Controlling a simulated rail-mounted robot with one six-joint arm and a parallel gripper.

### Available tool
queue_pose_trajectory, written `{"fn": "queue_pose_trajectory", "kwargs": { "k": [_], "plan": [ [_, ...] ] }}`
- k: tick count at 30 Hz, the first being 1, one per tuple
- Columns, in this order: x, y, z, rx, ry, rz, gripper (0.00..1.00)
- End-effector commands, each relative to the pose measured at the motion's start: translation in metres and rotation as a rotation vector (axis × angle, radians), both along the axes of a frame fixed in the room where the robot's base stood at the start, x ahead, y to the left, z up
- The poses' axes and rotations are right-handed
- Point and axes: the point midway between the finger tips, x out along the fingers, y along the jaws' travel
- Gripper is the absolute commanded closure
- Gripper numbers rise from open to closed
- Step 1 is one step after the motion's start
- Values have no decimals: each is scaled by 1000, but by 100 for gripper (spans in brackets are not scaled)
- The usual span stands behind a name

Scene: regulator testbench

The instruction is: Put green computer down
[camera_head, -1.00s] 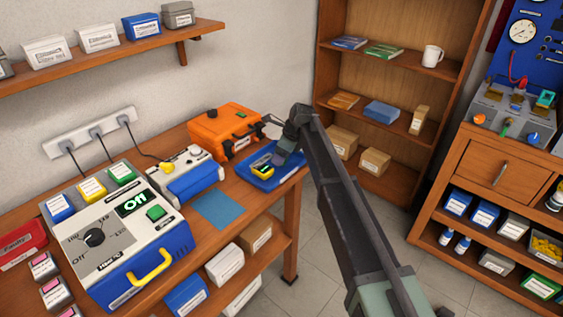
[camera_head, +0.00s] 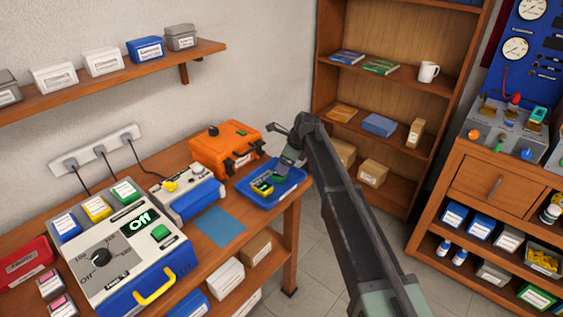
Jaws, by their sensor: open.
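A small green object (camera_head: 279,178), likely the green computer, sits in the blue tray (camera_head: 293,185) at the right end of the workbench. My gripper (camera_head: 282,171) is directly above it with the jaws open, close to or around it. The fingers partly hide it, and I cannot tell whether they touch it.
An orange case (camera_head: 225,148) stands behind the tray. A blue-and-white instrument (camera_head: 188,192) and a flat blue mat (camera_head: 221,227) lie to the left. A large tester reading "Off" (camera_head: 125,260) fills the front left. Wooden shelves (camera_head: 375,105) stand behind my arm.

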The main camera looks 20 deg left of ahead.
Motion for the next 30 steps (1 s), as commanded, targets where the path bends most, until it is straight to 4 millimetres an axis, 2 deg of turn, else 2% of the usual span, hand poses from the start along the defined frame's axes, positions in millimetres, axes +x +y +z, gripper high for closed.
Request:
{"fn": "queue_pose_trajectory", "kwargs": {
  "k": [1, 6, 9, 17, 19, 20, 23, 24, 26, 27, 30],
  "plan": [
    [-1, -6, 28, 0, 0, -1, 22],
    [0, -22, 65, 0, 1, -2, 22],
    [0, -27, 72, 0, 1, 0, 22],
    [0, -30, 69, -1, -1, 3, 22],
    [-6, -46, 68, -12, -19, 35, 22],
    [-11, -61, 68, -21, -36, 65, 22],
    [-46, -139, 65, -79, -131, 266, 22],
    [-67, -181, 63, -114, -175, 386, 22],
    [-107, -246, 60, -172, -237, 593, 22],
    [-136, -286, 59, -209, -268, 742, 22],
    [-208, -366, 57, -279, -309, 1094, 22]
  ]
}}
